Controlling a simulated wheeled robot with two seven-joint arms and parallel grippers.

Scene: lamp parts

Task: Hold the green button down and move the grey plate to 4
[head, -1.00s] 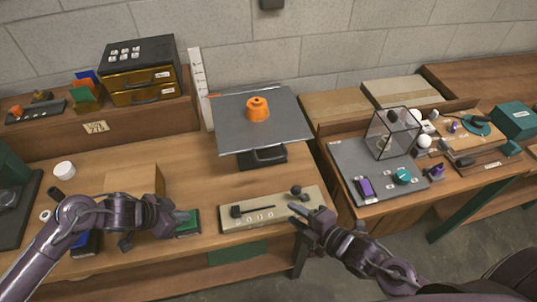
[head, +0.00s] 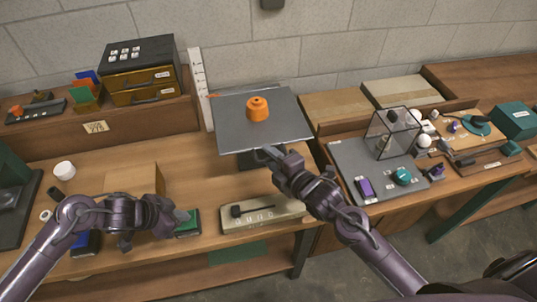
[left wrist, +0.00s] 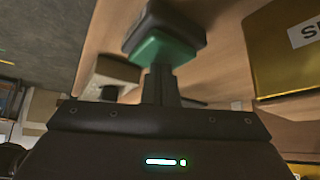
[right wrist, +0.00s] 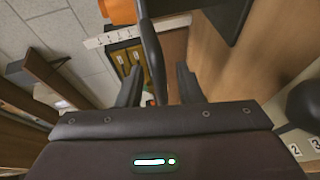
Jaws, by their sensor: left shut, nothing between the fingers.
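The grey plate (head: 240,125) is level on a dark stand, beside a white upright scale (head: 200,85). An orange knobbed weight (head: 257,108) sits on it. The green button (left wrist: 165,48) is on a dark block; in the head view it (head: 188,222) is at the front left of the table. My left gripper (head: 178,217) is shut, its tips at the button and seemingly touching it. My right gripper (head: 266,155) is at the plate's front edge. In the right wrist view its fingers (right wrist: 160,85) are apart, with a dark bar between them; I cannot tell whether this is the plate's edge or handle.
A pale panel (head: 235,226) with a slider and numbers lies under my right arm. A cardboard box (head: 133,178) stands behind my left gripper. A grey mat (head: 345,150) with a glass case and small parts is to the right. A drawer cabinet (head: 140,70) is at the back left.

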